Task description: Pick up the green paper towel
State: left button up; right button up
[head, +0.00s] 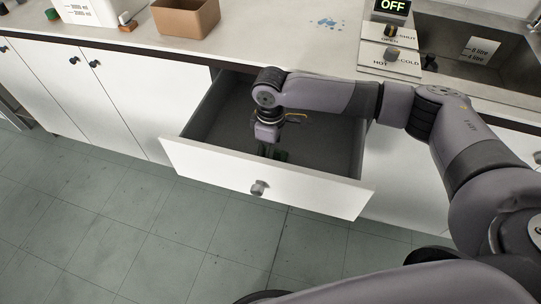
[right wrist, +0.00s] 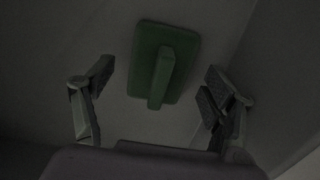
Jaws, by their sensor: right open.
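A green object (right wrist: 164,65) lies in the open drawer (head: 225,165). In the right wrist view it has a flat rectangular base with a raised bar like a handle, and it does not look like a paper towel. In the head view a dark green bit (head: 281,156) shows beside my right gripper (head: 270,150), deep in shadow. My right gripper reaches down into the drawer. In the right wrist view its two fingers (right wrist: 158,92) are spread wide, one on each side of the green object, apart from it. My left gripper is not in view.
The drawer's front panel (head: 235,172) and grey side walls stand close around my right gripper. A sink (head: 470,45) is at the right.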

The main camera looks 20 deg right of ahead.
jog(key=shift+c, duration=0.6)
jog(key=c, duration=0.9)
jog(key=shift+r, duration=0.1)
